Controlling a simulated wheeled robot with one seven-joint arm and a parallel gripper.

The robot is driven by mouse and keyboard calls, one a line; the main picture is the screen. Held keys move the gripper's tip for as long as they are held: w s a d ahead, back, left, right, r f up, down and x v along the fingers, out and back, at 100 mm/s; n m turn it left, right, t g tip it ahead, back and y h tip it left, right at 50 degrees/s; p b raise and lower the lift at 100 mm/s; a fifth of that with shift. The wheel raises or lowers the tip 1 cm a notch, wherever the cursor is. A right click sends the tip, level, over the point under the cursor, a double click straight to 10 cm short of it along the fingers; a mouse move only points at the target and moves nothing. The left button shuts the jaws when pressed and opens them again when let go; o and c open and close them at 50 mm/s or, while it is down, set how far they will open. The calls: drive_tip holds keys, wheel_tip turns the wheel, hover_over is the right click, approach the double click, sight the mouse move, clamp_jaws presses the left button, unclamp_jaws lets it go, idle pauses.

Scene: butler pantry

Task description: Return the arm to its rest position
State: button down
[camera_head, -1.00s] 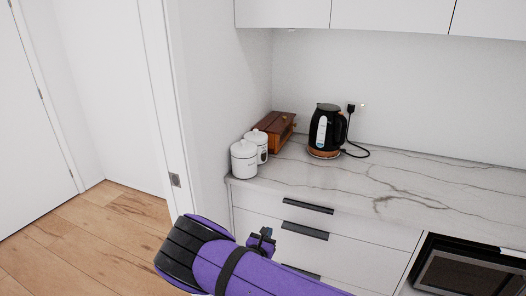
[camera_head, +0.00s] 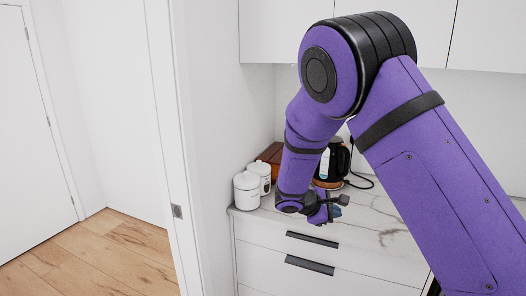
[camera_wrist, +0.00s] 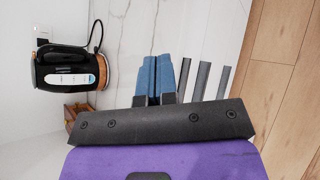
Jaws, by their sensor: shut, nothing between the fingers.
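My purple arm rises from the lower right of the head view, bends at a high elbow and hangs down in front of the counter. My gripper (camera_head: 333,206) is at its lower end, before the counter's front edge. In the wrist view the two blue fingers (camera_wrist: 158,78) lie side by side, shut, with nothing between them.
A black kettle (camera_head: 336,160), partly behind my arm, stands on the marble counter (camera_head: 385,222). It also shows in the wrist view (camera_wrist: 72,72). White canisters (camera_head: 246,192) and a brown wooden box (camera_head: 270,155) stand left. Drawers are below, cupboards above; wooden floor is clear at left.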

drive_tip(key=s+d+r+m+g+y, duration=0.1)
drive_tip(key=s+d+r+m+y, duration=0.3)
drive_tip(key=s+r, duration=0.45)
drive_tip(key=s+d+r+m+g+y, duration=0.2)
drive_tip(key=s+d+r+m, duration=0.35)
drive_tip(key=s+r, duration=0.3)
drive_tip(key=s+r+m+t+y, duration=0.2)
drive_tip(key=s+r, duration=0.1)
drive_tip(key=s, duration=0.6)
drive_tip(key=s+r+m+t+y, duration=0.2)
drive_tip(key=s+r+y, duration=0.1)
drive_tip(key=s, duration=0.7)
drive_tip(key=shift+r, duration=0.75)
drive_tip(key=shift+a+m, duration=0.1)
drive_tip(key=shift+m, duration=0.15)
